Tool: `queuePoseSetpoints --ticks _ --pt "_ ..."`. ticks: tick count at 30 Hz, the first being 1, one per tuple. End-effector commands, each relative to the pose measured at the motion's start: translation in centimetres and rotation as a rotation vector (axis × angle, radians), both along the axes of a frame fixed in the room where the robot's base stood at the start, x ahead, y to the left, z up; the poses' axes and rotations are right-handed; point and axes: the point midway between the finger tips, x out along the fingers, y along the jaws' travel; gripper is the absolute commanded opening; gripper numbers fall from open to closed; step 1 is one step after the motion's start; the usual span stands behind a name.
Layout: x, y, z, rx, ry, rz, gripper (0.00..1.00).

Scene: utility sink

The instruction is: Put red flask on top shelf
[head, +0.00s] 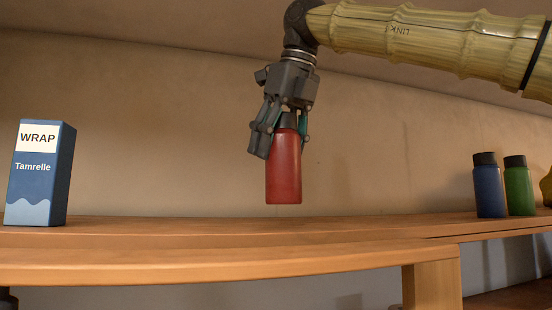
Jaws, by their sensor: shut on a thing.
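The red flask (284,172) has a dark cap and hangs upright in the middle of the head view. My gripper (283,133) points down and is shut on the flask near its top, with a finger on each side of it. The flask's bottom appears a little above the wooden top shelf (200,237), with wall showing beneath it. The cap is partly hidden by the gripper.
A blue and white WRAP box (40,173) stands on the shelf at the left. A blue flask (488,186) and a green flask (519,186) stand at the right, with a yellow thing (547,186) cut off at the edge. The shelf's middle is clear.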

Motion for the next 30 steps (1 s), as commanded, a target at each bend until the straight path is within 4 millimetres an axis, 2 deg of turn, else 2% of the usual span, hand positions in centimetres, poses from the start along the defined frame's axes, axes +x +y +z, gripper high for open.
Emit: queuePoseSetpoints --ticks 12,25,26,29,30 --pt "-0.1 0.0 -3.1 0.000 0.002 -0.001 0.20" --pt "-0.1 0.0 -3.7 0.000 0.002 -0.001 0.20" --pt "-0.1 0.0 -3.8 0.000 0.002 -0.001 0.56" --pt "-0.1 0.0 -3.7 0.000 0.002 -0.001 0.74" --pt "-0.1 0.0 -3.7 0.000 0.002 -0.001 0.76"
